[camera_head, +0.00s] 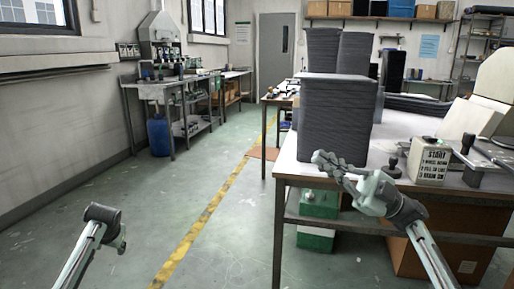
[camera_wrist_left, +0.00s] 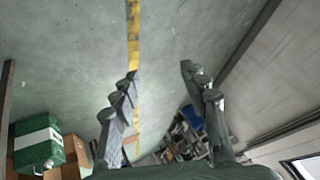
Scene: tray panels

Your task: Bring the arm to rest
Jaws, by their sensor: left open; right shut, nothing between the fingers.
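My left arm comes in at the lower left of the head view, over the open floor, with its wrist at the visible end. Its fingers are not clearly seen there. In the left wrist view my left gripper (camera_wrist_left: 160,70) has its two fingers spread apart with only floor between them, and it is empty. My right gripper (camera_head: 325,161) is in the head view, in front of the near edge of the workbench (camera_head: 300,174). Its fingers are together and hold nothing. It overlaps the bench edge in the picture; whether it touches cannot be told.
A tall stack of dark panels (camera_head: 323,118) stands on the bench. A START box (camera_head: 431,161) is to the right of the right gripper. The floor (camera_head: 190,205) with a yellow line (camera_head: 200,222) is clear around the left arm.

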